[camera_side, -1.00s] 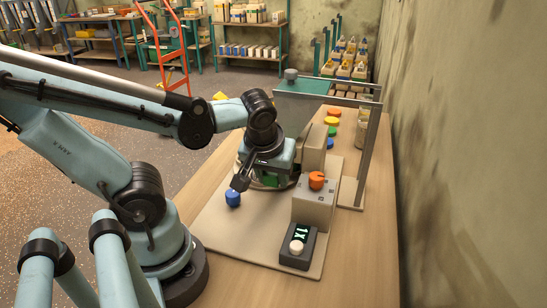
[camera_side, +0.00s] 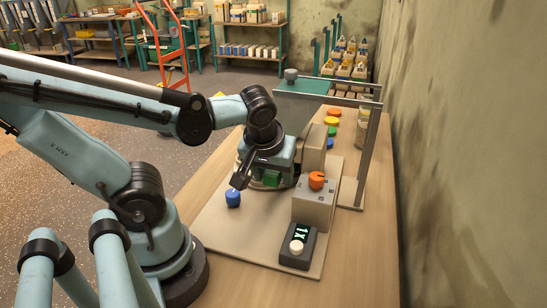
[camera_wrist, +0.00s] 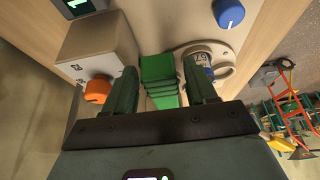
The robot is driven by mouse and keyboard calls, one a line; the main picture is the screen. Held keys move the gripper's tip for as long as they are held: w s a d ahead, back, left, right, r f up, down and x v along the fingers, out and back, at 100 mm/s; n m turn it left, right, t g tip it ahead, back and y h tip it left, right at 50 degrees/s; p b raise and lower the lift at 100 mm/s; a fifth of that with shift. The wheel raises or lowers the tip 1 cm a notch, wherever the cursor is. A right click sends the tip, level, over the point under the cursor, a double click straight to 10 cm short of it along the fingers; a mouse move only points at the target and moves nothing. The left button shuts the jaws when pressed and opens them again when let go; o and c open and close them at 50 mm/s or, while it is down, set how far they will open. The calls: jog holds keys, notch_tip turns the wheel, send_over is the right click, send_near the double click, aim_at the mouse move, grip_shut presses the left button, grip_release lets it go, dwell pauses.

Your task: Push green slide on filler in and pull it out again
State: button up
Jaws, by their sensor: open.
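The green slide (camera_wrist: 160,80) shows in the wrist view as a stepped green block between my fingers. In the side view a green part (camera_side: 271,178) shows below my wrist, partly hidden by my gripper. My gripper (camera_wrist: 160,66) is open, with one dark green finger on each side of the slide. I cannot tell whether either finger touches it. The filler's body is mostly hidden behind my arm in the side view.
A grey box (camera_side: 312,208) with an orange knob (camera_side: 316,180) stands close to my gripper. A blue knob (camera_side: 233,199) is on the board's left side. A black display unit (camera_side: 297,247) sits in front. A metal frame (camera_side: 369,150) stands behind, near the wall.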

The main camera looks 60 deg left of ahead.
jog(key=shift+v, duration=2.65)
notch_tip(320, 180, up, 6)
jog(key=w+f+m+t+h, duration=0.1)
jog(key=f+m, duration=0.1)
jog(key=w+d+f+m+t+h, duration=0.1)
jog(key=w+f+m, duration=0.1)
jog(key=m, duration=0.1)
jog(key=w+d+f+m+t, duration=0.1)
jog(key=f+m, duration=0.1)
jog(key=shift+w+d+f+m+h, duration=0.25)
jog(key=shift+w+f+m+h, duration=0.15)
jog(key=shift+w+d+f+m+t, duration=0.15)
jog(key=shift+w+f+m+t, duration=0.2)
jog(key=shift+m+t, duration=0.2)
